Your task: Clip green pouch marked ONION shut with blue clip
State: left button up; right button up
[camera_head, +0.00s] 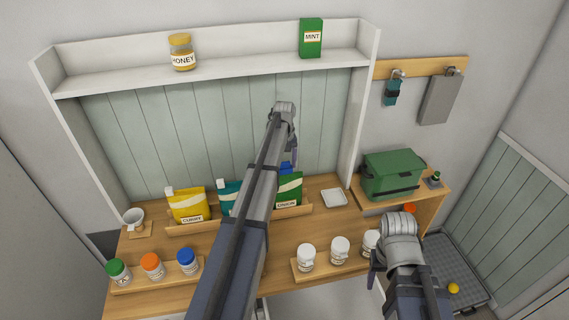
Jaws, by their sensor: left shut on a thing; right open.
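The green pouch marked ONION (289,188) stands upright at the right end of the wooden pouch rack, partly covered by my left arm. The blue clip (286,168) shows as a small blue patch at the pouch's top edge. My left gripper (288,162) is largely hidden behind my own arm; it is shut on the blue clip there. Whether the clip grips the pouch or only touches it cannot be made out. My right gripper (375,262) is open, low at the right near the white jars, partly hidden by its arm.
A yellow pouch (187,204) and a teal pouch (228,197) share the rack (180,227). White-lidded jars (306,257) stand front right, coloured-lid jars (152,265) front left. A white dish (334,198) lies right of the rack. A green box (392,174) sits farther right.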

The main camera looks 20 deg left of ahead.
pick_arm(q)
jog(key=shift+f+b, duration=0.6)
jog(key=shift+f, duration=0.1)
jog(key=o, duration=1.2)
jog(key=shift+o, duration=0.2)
jog(key=shift+r, duration=0.1)
notch_tip(320, 180, up, 8)
jog(key=p, duration=0.8)
